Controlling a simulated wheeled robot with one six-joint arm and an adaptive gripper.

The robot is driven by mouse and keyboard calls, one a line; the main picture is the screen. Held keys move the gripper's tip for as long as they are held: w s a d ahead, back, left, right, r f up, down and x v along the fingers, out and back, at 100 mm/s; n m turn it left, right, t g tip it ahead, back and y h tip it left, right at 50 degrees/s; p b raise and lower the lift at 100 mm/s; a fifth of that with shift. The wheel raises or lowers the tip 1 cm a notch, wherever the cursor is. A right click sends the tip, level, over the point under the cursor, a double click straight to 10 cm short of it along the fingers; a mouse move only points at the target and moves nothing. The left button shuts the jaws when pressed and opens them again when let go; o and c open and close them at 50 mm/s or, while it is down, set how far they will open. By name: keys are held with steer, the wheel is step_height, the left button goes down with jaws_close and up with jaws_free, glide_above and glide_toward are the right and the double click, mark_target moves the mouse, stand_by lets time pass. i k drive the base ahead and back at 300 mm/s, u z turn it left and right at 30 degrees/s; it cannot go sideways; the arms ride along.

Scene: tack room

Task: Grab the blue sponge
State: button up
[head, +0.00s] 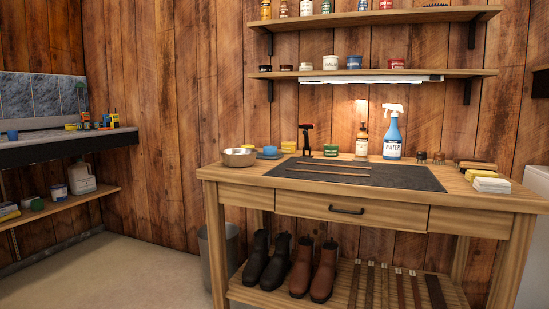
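I cannot make out for certain which thing is the blue sponge. A small blue object (270,152) is on the wooden workbench, just right of a metal bowl (240,157); its shape is too small to tell. Another small blue object (12,135) stands on the counter at the left, also too small to name. A yellow sponge-like block (478,174) lies at the bench's right end, by a white stack (491,185). My gripper is not in view.
The workbench (240,174) carries a dark mat (400,176), a blue spray bottle (392,135) and a brown pump bottle (362,140). Boots (272,265) stand on its lower shelf. A bin (218,250) is at its left. The floor (110,275) at left is clear.

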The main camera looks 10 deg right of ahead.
mark_target(269, 150)
steer(key=u, duration=0.85)
steer(key=i, duration=1)
steer(key=z, duration=0.6)
steer(key=i, duration=0.6)
steer(key=z, duration=0.6)
